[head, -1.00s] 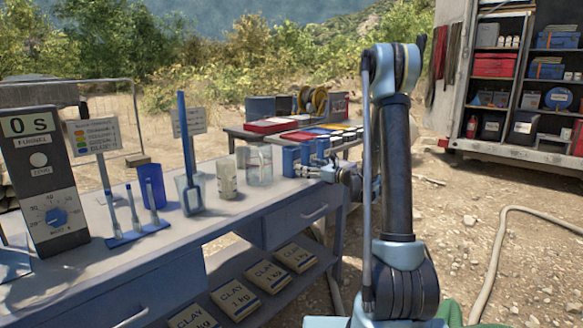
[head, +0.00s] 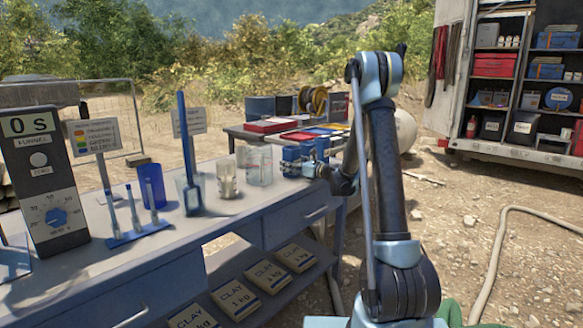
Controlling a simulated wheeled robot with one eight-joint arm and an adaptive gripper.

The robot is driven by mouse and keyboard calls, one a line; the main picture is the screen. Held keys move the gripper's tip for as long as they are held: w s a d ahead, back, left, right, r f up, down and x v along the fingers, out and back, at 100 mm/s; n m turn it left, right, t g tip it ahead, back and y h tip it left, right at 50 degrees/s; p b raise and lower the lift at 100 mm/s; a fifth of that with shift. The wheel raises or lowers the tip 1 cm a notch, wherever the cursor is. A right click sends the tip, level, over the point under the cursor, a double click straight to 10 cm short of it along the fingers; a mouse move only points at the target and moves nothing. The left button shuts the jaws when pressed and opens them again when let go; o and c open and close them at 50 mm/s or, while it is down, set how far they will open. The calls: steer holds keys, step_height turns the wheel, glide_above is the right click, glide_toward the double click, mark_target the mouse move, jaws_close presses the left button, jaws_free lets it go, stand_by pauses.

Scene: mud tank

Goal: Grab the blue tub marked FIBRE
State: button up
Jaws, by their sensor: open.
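A small group of blue tubs (head: 291,161) stands at the far right end of the grey bench. Their labels are too small to read, so I cannot tell which one is marked FIBRE. My gripper (head: 312,171) is at the right end of the bench, beside the front of these tubs and partly overlapping them in the view. It is open. The fingertips are small and dark here, and I cannot tell whether they touch a tub or stand around one.
Two clear jars (head: 259,166) stand just left of the tubs. Clay bags (head: 236,299) lie on the shelf below.

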steer(key=c, duration=1.5)
steer(key=shift+o, duration=0.2)
